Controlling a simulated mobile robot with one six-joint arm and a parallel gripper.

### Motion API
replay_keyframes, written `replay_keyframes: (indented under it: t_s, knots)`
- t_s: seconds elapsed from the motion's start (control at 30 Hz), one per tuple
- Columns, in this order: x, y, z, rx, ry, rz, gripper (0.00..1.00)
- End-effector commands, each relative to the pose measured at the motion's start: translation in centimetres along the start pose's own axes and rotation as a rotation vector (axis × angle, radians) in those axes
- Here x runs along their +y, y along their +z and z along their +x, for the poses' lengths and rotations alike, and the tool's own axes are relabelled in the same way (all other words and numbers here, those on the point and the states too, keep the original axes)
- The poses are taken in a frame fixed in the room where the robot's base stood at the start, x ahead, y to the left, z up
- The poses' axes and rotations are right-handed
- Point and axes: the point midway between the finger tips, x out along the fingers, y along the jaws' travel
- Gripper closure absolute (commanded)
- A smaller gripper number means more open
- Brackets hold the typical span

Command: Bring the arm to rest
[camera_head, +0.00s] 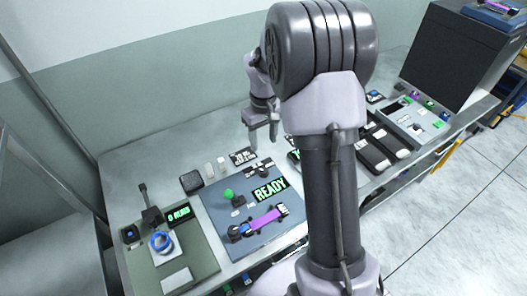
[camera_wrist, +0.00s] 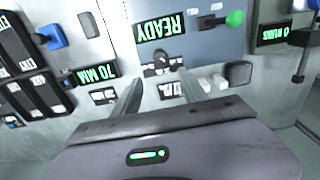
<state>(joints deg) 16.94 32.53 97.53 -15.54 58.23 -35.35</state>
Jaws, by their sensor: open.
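My arm rises in the middle of the head view and bends over the bench. My gripper (camera_head: 263,138) hangs above the back part of the bench, pointing down. It also shows in the wrist view (camera_wrist: 160,88), with its two fingers apart and nothing between them. Below the fingers, the wrist view shows the edge of the blue-grey panel with the READY display (camera_wrist: 160,27) and small dark parts with white labels. The gripper appears clear of the bench top. My arm hides part of the bench in the head view.
The blue-grey panel (camera_head: 220,203) carries a green knob (camera_head: 229,194) and a purple strip (camera_head: 265,219). Left of it is a green-grey plate (camera_head: 200,258) with a blue ring (camera_head: 161,242). Black trays (camera_head: 375,155) and a dark cabinet (camera_head: 450,50) stand to the right. A wall runs behind the bench.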

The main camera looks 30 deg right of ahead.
Motion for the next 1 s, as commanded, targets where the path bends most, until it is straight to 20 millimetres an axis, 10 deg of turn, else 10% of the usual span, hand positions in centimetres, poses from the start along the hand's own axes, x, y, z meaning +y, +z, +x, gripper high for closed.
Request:
replay_keyframes:
  t_s: [0.7,0.83,1.0]
  knots:
    - [-0.5,0.2,-3.5,0.011,0.001,0.007,0.49]
    - [-4.8,2.9,-7.2,0.117,-0.007,0.082,0.49]
    - [-13.2,12.2,-10.5,0.318,-0.094,0.252,0.49]
